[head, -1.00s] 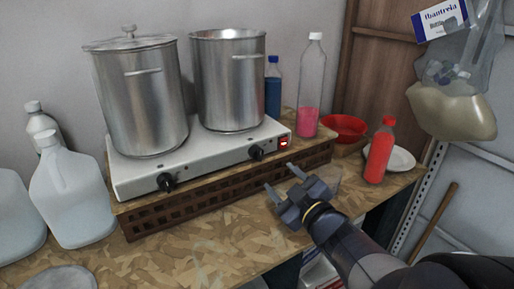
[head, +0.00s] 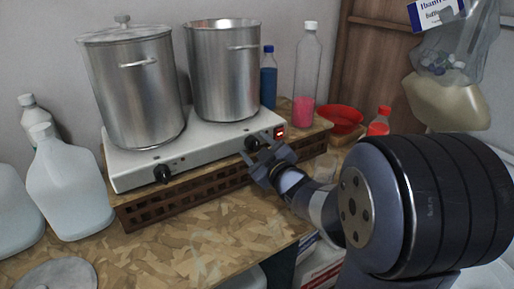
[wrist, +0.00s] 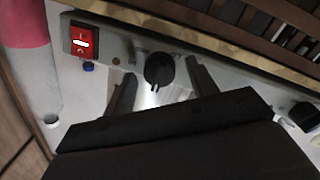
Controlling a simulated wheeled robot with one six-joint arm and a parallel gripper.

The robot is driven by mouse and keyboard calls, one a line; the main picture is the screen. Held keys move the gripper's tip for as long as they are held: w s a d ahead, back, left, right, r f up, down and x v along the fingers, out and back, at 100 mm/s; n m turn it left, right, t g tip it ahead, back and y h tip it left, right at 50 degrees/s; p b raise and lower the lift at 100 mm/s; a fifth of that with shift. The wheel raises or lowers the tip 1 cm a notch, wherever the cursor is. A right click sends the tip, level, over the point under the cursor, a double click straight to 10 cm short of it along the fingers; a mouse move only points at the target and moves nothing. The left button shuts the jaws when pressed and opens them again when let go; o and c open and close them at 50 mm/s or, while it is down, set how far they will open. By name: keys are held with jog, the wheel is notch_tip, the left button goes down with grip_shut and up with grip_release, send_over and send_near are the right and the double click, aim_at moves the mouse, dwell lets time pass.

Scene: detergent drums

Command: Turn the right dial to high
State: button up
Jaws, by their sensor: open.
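The right dial (head: 252,144) is a black knob on the front of the white two-burner hotplate (head: 205,148). In the wrist view the right dial (wrist: 159,69) sits between the tips of my open fingers, with a gap on each side. My gripper (head: 267,158) is open and empty, right at the hotplate's front beside this dial. The left dial (head: 163,173) is a similar black knob; it also shows at the right edge of the wrist view (wrist: 304,115). The dial markings are too small to read.
A lit red switch (head: 279,133) is just right of the right dial. A lidded pot (head: 135,90) and an open pot (head: 222,75) stand on the hotplate. A slatted wooden stand (head: 190,192) is under it. Bottles and a red bowl (head: 340,119) are to the right. White jugs stand left.

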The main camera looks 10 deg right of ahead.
jog(key=c, duration=1)
jog(key=shift+m, duration=0.3)
jog(key=m+p, duration=0.1)
jog(key=m, duration=0.1)
jog(key=shift+r+m, duration=0.1)
jog(key=shift+m, duration=0.3)
jog(key=m+p, duration=0.2)
jog(key=m, duration=0.1)
jog(key=shift+m, duration=0.3)
jog(key=m+p, duration=0.1)
jog(key=m, duration=0.2)
jog(key=shift+d+r+g+p, duration=0.1)
jog(key=shift+g+p, duration=0.2)
jog(key=shift+p, duration=0.1)
jog(key=shift+m+y+p, duration=0.3)
jog(key=shift+m+p, duration=0.4)
jog(key=shift+m, duration=0.9)
